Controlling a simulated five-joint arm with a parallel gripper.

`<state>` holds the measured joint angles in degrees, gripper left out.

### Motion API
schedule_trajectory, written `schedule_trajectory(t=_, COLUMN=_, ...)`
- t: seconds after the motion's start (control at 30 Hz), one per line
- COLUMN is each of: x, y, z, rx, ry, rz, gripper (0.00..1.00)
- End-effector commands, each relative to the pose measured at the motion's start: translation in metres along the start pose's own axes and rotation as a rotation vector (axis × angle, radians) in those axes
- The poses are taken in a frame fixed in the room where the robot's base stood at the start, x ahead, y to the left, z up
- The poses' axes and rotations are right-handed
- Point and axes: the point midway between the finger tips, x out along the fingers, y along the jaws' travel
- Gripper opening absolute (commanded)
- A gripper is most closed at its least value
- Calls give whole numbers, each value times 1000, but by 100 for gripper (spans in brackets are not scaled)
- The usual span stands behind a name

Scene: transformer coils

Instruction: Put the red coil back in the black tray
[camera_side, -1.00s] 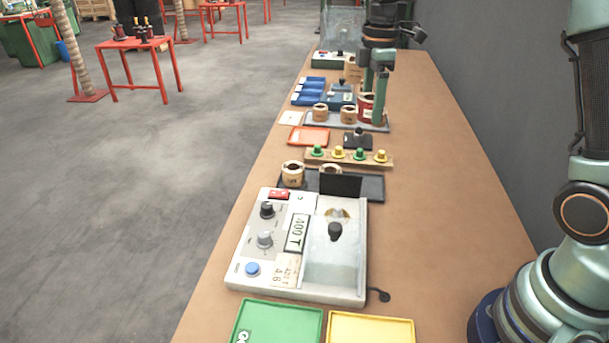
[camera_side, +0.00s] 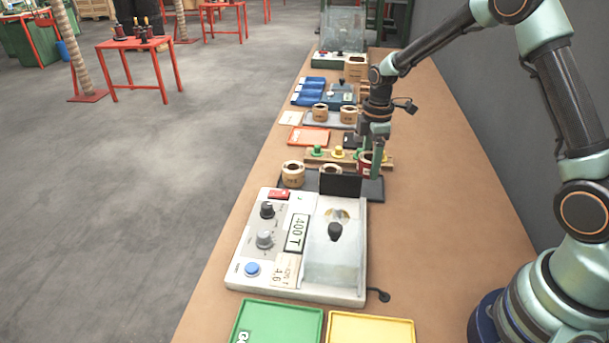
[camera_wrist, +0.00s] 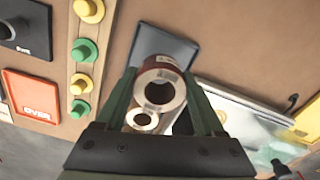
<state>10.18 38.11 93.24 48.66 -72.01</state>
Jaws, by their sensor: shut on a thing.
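My gripper (camera_side: 373,158) is shut on the red coil (camera_side: 365,165) and holds it over the far right part of the black tray (camera_side: 374,189). In the wrist view the red coil (camera_wrist: 179,84) sits between my two fingers (camera_wrist: 160,105), its open bore facing the camera. The black tray (camera_wrist: 165,42) shows beneath it, with a bare end beyond the coil. A cream coil (camera_side: 293,176) stands at the tray's left end, and another (camera_side: 328,170) is partly hidden by a dark upright panel. I cannot tell whether the red coil touches the tray.
A rack with green and yellow knobs (camera_side: 317,151) lies just behind the tray. A grey tester (camera_side: 266,255) with a dark panel (camera_side: 341,185) stands in front. Beyond are an orange tray (camera_side: 309,137) and a grey tray with cream coils (camera_side: 348,113). The table's right side is clear.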

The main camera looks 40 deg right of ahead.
Motion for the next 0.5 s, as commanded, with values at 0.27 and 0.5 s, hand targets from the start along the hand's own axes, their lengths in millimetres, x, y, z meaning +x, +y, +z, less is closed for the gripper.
schedule_trajectory(t=0.27, x=35, y=0, z=0, rx=0, ry=-1, rz=-2, gripper=0)
schedule_trajectory(t=0.5, x=43, y=0, z=0, rx=0, ry=1, rz=2, gripper=0)
